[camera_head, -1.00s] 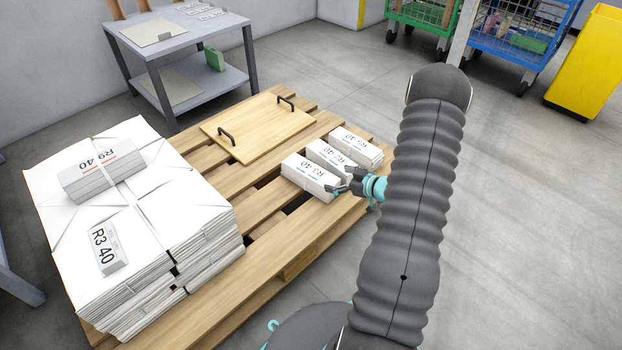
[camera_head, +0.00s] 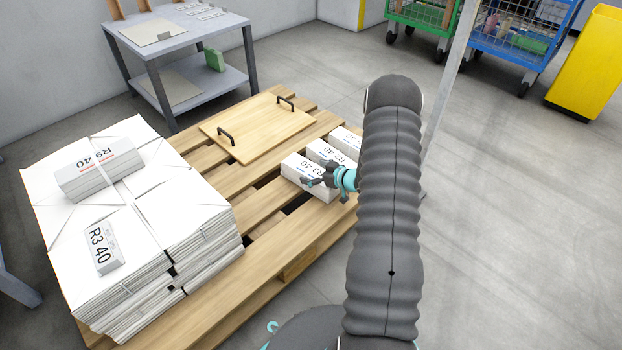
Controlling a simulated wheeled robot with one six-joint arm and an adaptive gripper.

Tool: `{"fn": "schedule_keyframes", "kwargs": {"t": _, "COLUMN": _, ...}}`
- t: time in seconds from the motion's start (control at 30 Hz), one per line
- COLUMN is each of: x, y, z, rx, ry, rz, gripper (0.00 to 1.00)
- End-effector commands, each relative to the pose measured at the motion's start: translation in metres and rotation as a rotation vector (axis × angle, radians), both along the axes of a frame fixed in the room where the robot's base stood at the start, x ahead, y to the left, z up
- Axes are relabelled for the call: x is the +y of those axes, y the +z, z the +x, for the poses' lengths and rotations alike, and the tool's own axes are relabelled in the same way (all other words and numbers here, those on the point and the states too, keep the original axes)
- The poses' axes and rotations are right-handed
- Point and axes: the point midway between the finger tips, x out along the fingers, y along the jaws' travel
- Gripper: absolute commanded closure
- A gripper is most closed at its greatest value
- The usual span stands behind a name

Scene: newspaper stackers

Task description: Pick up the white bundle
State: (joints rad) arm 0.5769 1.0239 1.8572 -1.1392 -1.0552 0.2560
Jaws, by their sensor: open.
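Three white bundles with printed labels lie side by side on the right part of the wooden pallet. The nearest bundle (camera_head: 297,168), the middle bundle (camera_head: 322,152) and the farthest bundle (camera_head: 345,138) show, partly covered by my arm and gripper. My gripper (camera_head: 314,183) is open, with its fingers at the nearest bundle's right end. I cannot tell whether the fingers touch it.
The wooden pallet (camera_head: 262,262) carries the big white paper stack (camera_head: 190,232) and a wooden board with two handles (camera_head: 255,125). A grey table (camera_head: 185,35) stands behind. Green and blue wire carts and a yellow bin (camera_head: 590,60) stand at the back right. Floor at right is clear.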

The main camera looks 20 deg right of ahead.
Motion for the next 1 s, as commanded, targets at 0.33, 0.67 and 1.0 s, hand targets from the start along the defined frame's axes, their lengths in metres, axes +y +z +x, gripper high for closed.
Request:
{"fn": "schedule_keyframes", "kwargs": {"t": 0.33, "x": 0.0, "y": 0.0, "z": 0.0, "rx": 0.0, "ry": 0.0, "rz": 0.0, "gripper": 0.38}}
{"fn": "schedule_keyframes", "kwargs": {"t": 0.67, "x": 0.0, "y": 0.002, "z": 0.001, "rx": -0.005, "ry": 0.0, "rz": 0.0, "gripper": 0.99}}
{"fn": "schedule_keyframes", "kwargs": {"t": 1.0, "x": 0.0, "y": 0.018, "z": 0.001, "rx": -0.006, "ry": 0.001, "rz": -0.002, "gripper": 0.99}}
